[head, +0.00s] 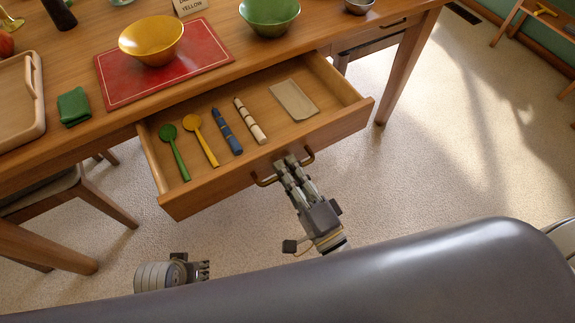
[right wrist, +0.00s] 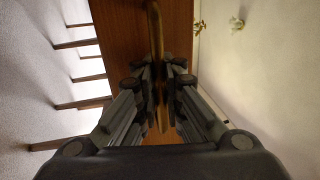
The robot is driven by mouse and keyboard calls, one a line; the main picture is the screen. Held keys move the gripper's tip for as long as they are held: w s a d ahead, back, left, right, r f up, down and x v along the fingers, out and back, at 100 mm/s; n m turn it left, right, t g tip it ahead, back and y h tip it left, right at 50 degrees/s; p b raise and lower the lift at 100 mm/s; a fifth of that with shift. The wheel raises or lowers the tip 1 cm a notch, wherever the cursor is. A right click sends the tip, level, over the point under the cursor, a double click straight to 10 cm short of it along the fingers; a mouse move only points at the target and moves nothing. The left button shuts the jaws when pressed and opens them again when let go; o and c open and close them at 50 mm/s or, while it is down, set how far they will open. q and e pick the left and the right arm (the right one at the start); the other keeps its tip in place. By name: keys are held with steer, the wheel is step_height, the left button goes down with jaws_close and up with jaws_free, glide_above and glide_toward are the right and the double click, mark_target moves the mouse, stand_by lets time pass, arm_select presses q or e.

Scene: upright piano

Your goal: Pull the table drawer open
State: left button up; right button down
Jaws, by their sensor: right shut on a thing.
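The table drawer (head: 262,165) is pulled out from under the wooden table (head: 220,82). Its inside shows a green spoon (head: 174,150), a yellow spoon (head: 200,138), a blue banded stick (head: 227,131), a cream banded stick (head: 250,121) and a beige flat piece (head: 293,99). My right gripper (head: 288,163) is shut on the brass drawer handle (head: 265,182) at the drawer front. The handle also runs between its fingers in the right wrist view (right wrist: 156,55). My left gripper (head: 204,270) is low at the left, away from the drawer; its finger gap is unclear.
On the tabletop are a red mat (head: 110,90) with a yellow bowl (head: 150,40), a green bowl (head: 270,15), a green cloth (head: 73,107) and a wooden tray (head: 20,128). A chair (head: 85,190) stands at left. The floor right of the drawer is clear.

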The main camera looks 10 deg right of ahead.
steer(key=c, duration=2)
jaws_free()
steer(key=shift+f, duration=0.15)
steer(key=v, duration=1.2)
